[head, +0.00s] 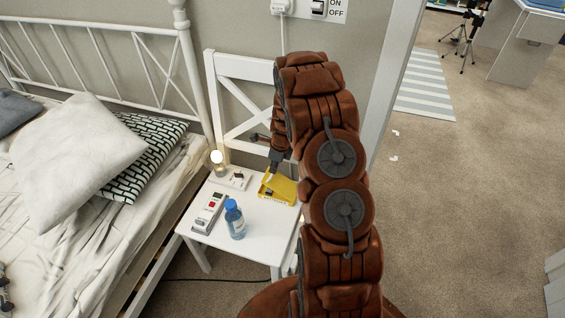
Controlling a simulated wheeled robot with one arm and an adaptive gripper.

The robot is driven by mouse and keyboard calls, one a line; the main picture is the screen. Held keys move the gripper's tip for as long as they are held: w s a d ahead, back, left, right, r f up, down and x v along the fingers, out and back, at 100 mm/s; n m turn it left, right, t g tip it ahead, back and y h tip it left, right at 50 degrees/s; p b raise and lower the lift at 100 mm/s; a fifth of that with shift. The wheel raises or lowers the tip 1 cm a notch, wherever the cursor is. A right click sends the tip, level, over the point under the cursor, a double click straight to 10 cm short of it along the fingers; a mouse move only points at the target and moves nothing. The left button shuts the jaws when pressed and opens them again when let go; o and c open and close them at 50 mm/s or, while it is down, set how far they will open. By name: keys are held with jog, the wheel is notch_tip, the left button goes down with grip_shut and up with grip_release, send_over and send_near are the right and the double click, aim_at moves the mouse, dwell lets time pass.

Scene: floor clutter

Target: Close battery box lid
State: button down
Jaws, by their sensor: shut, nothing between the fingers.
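The yellow battery box (284,193) lies on the white chair seat, near its back right. Dark lettering shows on its front side. Its lid is hard to make out at this size, and I cannot tell how far it stands open. My gripper (270,172) is shut and empty, pointing down right at the box's back left part. I cannot tell whether the fingertips touch the box. My brown arm hides what lies to the right of the box.
The white chair (255,244) also holds a blue bottle (235,219), a white device with a red button (209,213) and a small lamp (218,160) on a pale base. A bed with pillows (78,160) stands left. Open carpet (450,220) lies right.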

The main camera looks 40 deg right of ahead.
jog(key=w+a+f, duration=0.1)
jog(key=f, duration=0.1)
jog(key=w+a+f+p, duration=0.1)
jog(key=w+f, duration=0.1)
jog(key=shift+a, duration=0.15)
jog(key=shift+w+a+f, duration=0.15)
jog(key=shift+w+f, duration=0.15)
jog(key=shift+f, duration=0.15)
jog(key=shift+w+a+f, duration=0.15)
jog(key=shift+w+f, duration=0.1)
jog(key=shift+f, duration=0.2)
jog(key=shift+f, duration=0.1)
